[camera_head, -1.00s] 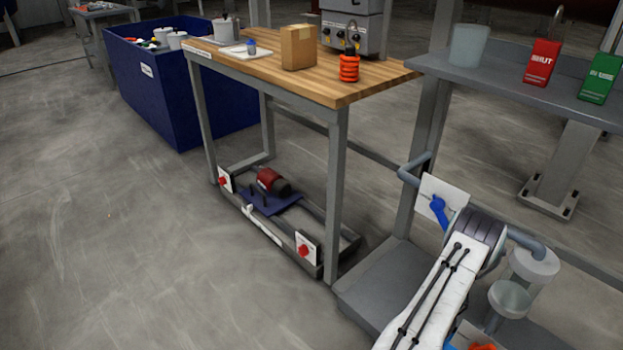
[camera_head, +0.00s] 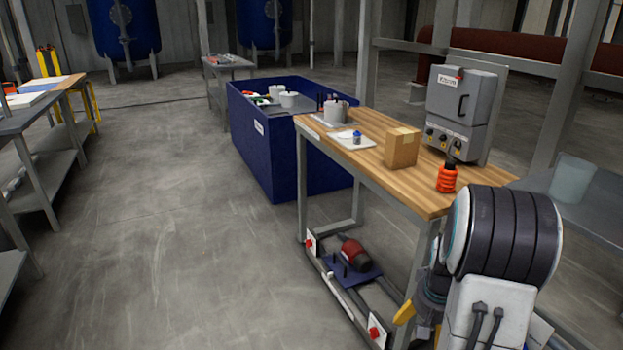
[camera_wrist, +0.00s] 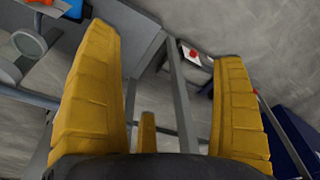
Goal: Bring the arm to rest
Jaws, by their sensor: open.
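Past the fingers I see grey frame bars and the concrete floor. In the head view a yellow fingertip of my gripper (camera_head: 404,314) shows at the lower right, beside the front leg of the wooden-topped bench (camera_head: 430,203). My arm's dark ribbed joint and white link hide the rest of it and part of the bench's right end.
A blue bin (camera_head: 262,165) stands beyond the bench. A grey shelf (camera_head: 590,205) lies at the right. The floor at centre left is clear.

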